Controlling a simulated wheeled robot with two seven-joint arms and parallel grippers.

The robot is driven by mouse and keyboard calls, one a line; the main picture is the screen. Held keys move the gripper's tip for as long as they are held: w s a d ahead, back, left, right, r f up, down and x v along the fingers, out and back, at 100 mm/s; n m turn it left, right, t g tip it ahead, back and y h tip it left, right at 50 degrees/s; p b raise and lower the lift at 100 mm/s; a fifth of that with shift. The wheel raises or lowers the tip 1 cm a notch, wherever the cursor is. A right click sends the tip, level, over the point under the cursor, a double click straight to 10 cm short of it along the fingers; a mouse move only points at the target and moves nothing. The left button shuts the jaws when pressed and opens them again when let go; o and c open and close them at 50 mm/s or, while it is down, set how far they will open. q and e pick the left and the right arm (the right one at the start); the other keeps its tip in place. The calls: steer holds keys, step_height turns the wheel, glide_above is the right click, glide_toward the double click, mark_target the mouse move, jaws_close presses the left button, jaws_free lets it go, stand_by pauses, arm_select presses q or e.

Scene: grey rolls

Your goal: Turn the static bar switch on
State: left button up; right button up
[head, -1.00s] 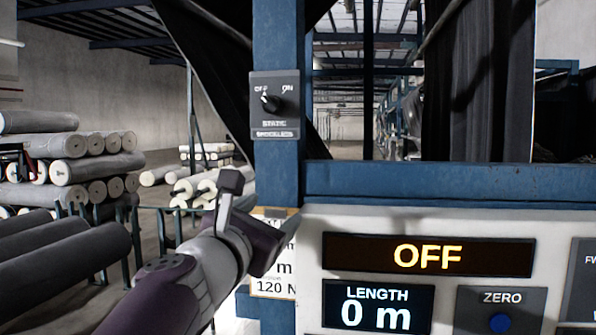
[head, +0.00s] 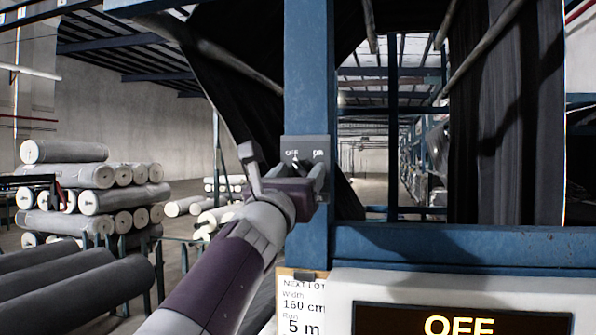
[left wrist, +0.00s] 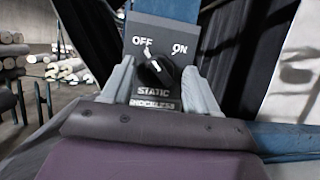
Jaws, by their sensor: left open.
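The static bar switch is a dark plate (head: 306,148) on a blue post, marked OFF and ON. In the left wrist view the plate (left wrist: 188,35) carries a black rotary knob (left wrist: 160,70), whose pointer is turned toward OFF at upper left. My left gripper (head: 306,178) is in front of the switch and hides its lower part in the head view. In the left wrist view its two open fingers (left wrist: 158,80) stand on either side of the knob, with a gap to it on both sides. I cannot tell how far short of the plate they are. My right gripper is not in view.
The blue post (head: 308,75) joins a blue crossbeam (head: 460,245) at right. Below is a white panel with a lit OFF display (head: 460,325) and a paper lot card (head: 303,300). Grey rolls (head: 85,270) are stacked at left. Black fabric hangs behind the post.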

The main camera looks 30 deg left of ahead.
arm_select(q)
steer(key=shift+c, duration=0.2)
steer(key=c, duration=1)
steer(key=shift+o, duration=0.2)
steer(key=shift+m, duration=0.3)
steer(key=m+h, duration=0.1)
steer(key=m, duration=0.1)
steer(key=m+h+p, duration=0.1)
steer(key=shift+s+a+r+m+p, duration=0.1)
steer(key=shift+a+r+m+p, duration=0.05)
steer(key=shift+m+p, duration=0.2)
steer(key=m+g+h, duration=0.1)
steer(key=m+h, duration=0.1)
steer(key=m, duration=0.2)
steer(key=m+g+h+p, duration=0.1)
steer(key=m, duration=0.3)
steer(key=shift+a+r+m+h, duration=0.15)
steer(key=shift+m+h, duration=0.1)
steer(key=shift+h, duration=0.15)
steer(key=m+g, duration=0.1)
steer(key=m, duration=0.1)
steer(key=m+p, duration=0.1)
steer(key=m, duration=0.1)
steer(key=shift+a+r+m+g+h, duration=0.1)
steer(key=shift+r+m+g+h, duration=0.1)
steer(key=shift+m+g+h, duration=0.2)
steer(key=shift+r+m+g+p, duration=0.1)
steer(key=shift+m+g+p, duration=0.75)
steer(key=shift+m, duration=1.05)
